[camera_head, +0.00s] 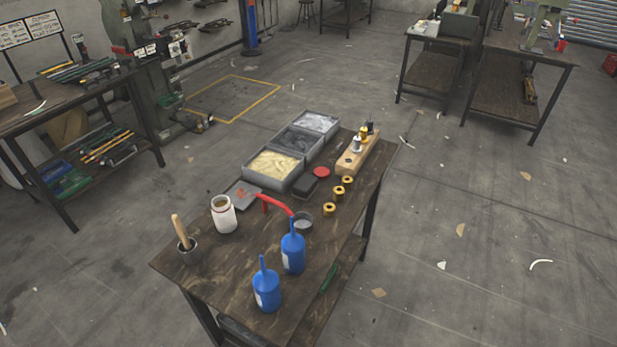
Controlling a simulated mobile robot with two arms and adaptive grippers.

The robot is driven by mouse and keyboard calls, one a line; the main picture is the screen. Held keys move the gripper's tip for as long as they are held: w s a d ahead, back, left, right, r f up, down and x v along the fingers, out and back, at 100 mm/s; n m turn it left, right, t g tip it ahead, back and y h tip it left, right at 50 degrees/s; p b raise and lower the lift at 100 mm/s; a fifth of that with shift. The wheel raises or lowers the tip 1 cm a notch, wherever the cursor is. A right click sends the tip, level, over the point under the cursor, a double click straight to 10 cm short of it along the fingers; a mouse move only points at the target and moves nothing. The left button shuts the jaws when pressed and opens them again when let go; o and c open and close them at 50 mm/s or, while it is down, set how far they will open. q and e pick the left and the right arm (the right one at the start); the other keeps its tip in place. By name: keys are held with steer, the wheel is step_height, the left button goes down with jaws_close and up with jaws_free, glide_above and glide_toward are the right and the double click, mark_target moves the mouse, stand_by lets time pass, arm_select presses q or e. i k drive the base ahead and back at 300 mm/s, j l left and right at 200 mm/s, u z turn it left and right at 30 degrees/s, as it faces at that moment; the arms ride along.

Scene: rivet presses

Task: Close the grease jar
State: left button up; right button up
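A white jar (223,217), which looks like the grease jar, stands upright on the left part of the dark wooden table (215,275). Its top looks open, with a brownish inside and no lid on it. A flat red disc (321,172), possibly its lid, lies farther back on the same table, beside a black box and apart from the jar. Neither of my grippers shows in the head view.
Near the jar are a pot with a wooden handle (187,247), a red curved tool (274,205), a dark tin (303,220) and two blue bottles (292,252). Grey bins (267,185), brass rings (338,190) and a wooden block (352,160) stand farther back. Floor around the table is mostly open.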

mark_target(222, 213)
steer(key=u, duration=0.55)
steer(key=i+l+u, duration=0.15)
steer(key=l+u, duration=0.15)
steer(key=l, duration=0.25)
steer(key=i+l+u, duration=0.1)
steer(key=l+u, duration=0.15)
steer(key=l, duration=0.3)
steer(key=l+u, duration=0.3)
steer(key=l, duration=0.75)
steer(key=i+l, duration=0.15)
steer(key=l, duration=0.35)
